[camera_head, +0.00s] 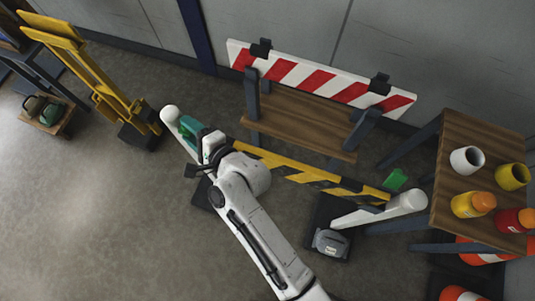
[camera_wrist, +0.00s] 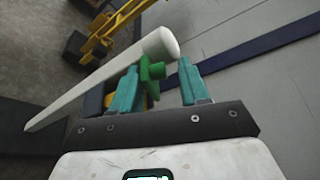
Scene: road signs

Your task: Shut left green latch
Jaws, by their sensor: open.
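The left green latch (camera_wrist: 150,76) shows in the wrist view beside the top of a white post (camera_wrist: 110,68). My gripper (camera_wrist: 158,68) is open, with its teal fingers on either side of the latch. The latch is nearer the left finger; I cannot tell whether they touch. In the head view my gripper (camera_head: 189,128) is beside the left white post (camera_head: 171,116), and the left latch cannot be made out there. A yellow and black striped bar (camera_head: 310,172) runs from behind my arm to the right white post (camera_head: 405,202).
A second green latch (camera_head: 395,180) is at the bar's right end. A red and white barrier (camera_head: 320,80) with a wooden shelf stands behind. A yellow hand truck (camera_head: 85,65) is at left. A table (camera_head: 455,135) with cups and jars is at right. Floor at lower left is clear.

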